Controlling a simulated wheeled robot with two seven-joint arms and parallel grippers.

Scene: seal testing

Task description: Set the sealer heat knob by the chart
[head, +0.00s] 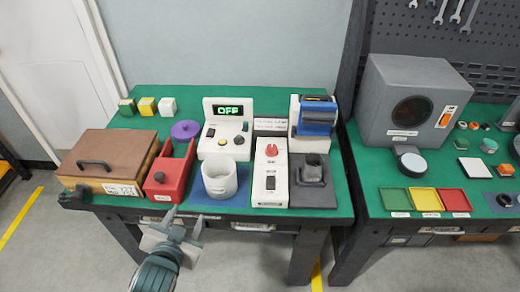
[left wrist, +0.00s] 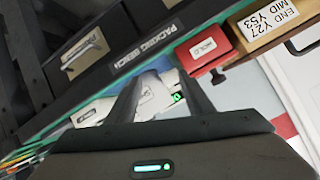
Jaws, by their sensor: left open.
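A white unit with a red knob (head: 271,151) on its top stands at the front middle of the green bench; its small print is unreadable here. Behind it are two small lettered signs (head: 270,125), too small to read. A white device (head: 227,130) with a display reading OFF stands to the left, with small knobs on its front. I cannot tell which is the chart. My left gripper (head: 184,221) is open and empty, low in front of the bench's front edge. It also shows in the left wrist view (left wrist: 165,92). My right gripper is not in view.
A brown-lidded box (head: 100,152), a red bin (head: 170,173) and a white cup (head: 219,179) line the bench front. A dark grey block (head: 314,192) stands right of the knob unit. The box's label (left wrist: 268,22) reads END Y27, MID Y53. A second bench is at right.

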